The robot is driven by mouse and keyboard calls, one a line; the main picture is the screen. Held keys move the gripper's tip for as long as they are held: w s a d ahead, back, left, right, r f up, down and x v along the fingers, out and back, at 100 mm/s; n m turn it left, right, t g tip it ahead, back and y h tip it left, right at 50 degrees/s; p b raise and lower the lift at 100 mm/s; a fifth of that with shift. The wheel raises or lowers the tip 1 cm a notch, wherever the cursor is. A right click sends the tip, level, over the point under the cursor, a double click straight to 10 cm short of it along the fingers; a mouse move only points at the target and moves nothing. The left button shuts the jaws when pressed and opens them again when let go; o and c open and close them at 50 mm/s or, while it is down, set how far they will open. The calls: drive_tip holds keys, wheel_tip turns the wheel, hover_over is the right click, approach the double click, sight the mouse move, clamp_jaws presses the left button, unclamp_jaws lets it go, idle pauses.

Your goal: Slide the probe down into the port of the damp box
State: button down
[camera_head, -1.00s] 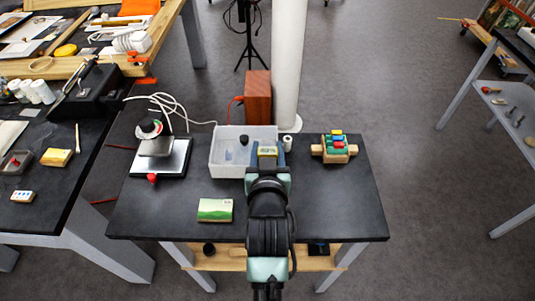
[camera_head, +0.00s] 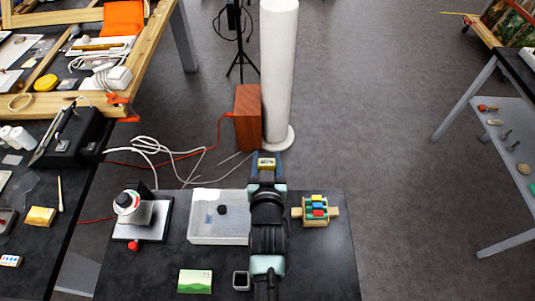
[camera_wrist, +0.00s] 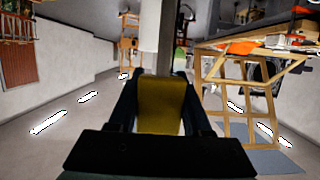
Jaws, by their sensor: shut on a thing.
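My gripper (camera_head: 266,168) is shut on a yellow piece (camera_head: 266,162) with a small grey panel on top. I take it for the probe, but its lower end is hidden. In the wrist view the yellow piece (camera_wrist: 160,105) sits between the two dark fingers (camera_wrist: 160,120). The damp box (camera_head: 198,236) is a translucent white box on the black table, left of my arm. A small black round piece (camera_head: 222,209) shows at its middle; I cannot tell whether this is the port. In the picture my gripper is beyond the box's back right corner, apart from it.
A scale-like device (camera_head: 143,220) stands left of the box. A wooden holder with coloured blocks (camera_head: 317,210) is right of my arm. A green-white card (camera_head: 195,281) and small dark square container (camera_head: 241,280) lie in front. A white column (camera_head: 279,70) and brown box (camera_head: 248,118) stand behind.

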drive_tip(key=shift+s, duration=0.15)
drive_tip(key=shift+f+b, duration=2.7)
drive_tip(key=shift+f, duration=0.2)
drive_tip(key=shift+f+b, duration=4.65)
drive_tip(key=shift+f, duration=0.45)
drive_tip(key=shift+c, duration=1.3)
unclamp_jaws()
